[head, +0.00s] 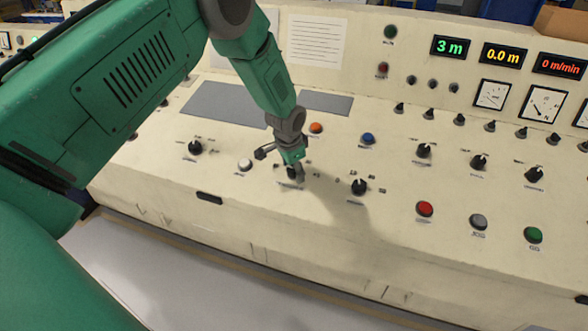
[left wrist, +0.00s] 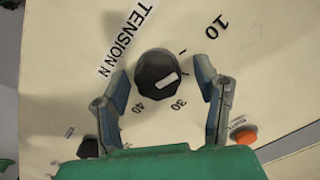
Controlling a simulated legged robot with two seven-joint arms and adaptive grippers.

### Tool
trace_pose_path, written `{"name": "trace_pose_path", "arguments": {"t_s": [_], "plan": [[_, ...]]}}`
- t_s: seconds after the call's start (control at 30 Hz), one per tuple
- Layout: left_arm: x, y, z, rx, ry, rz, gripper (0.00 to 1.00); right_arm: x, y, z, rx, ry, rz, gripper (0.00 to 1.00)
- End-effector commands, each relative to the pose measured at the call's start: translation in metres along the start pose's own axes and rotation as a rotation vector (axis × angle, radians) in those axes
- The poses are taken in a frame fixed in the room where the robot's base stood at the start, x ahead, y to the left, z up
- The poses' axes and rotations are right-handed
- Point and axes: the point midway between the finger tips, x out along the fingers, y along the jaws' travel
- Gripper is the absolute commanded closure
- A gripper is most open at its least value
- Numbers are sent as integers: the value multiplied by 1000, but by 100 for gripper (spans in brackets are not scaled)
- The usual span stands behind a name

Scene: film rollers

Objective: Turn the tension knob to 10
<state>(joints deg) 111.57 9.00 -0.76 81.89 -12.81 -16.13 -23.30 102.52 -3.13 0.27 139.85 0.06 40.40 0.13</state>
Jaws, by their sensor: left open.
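The tension knob (left wrist: 157,71) is a dark, faceted knob beside a white label reading TENSION N in the left wrist view. Its white pointer mark lies toward the right side, nearer the 30 than the 10. The printed 10 is at the upper right of the knob; 30 and 40 are below it. My left gripper (left wrist: 162,76) is open, with one finger on each side of the knob and small gaps visible. In the head view my left gripper (head: 293,163) is over the knob (head: 290,173) and partly hides it. My right gripper is not in view.
An orange button (left wrist: 243,135) is beside the right finger; a dark knob (left wrist: 88,148) is at lower left. In the head view a white button (head: 245,165) and a black knob (head: 359,187) flank the gripper. The sloping panel's displays (head: 502,55) are farther back.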

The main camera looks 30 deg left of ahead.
Motion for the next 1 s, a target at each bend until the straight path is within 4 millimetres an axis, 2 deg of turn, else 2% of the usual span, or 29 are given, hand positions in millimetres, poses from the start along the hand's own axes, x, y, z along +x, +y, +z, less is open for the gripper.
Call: {"name": "trace_pose_path", "arguments": {"t_s": [0.13,0.23,0.5,0.7,0.83,1.0], "plan": [[-4,0,0,1,0,1,44,-1,0,3,0,3,0,60],[-17,0,-1,1,1,0,44,-1,0,3,0,3,0,60],[-74,-1,-1,0,2,0,44,-1,0,3,0,3,0,60],[-106,-1,-1,0,0,0,44,-1,0,2,0,3,0,60],[-115,-1,-1,0,0,1,44,-1,0,2,0,3,0,60],[-118,-1,0,0,-2,1,44,-1,0,2,0,3,0,60]]}}
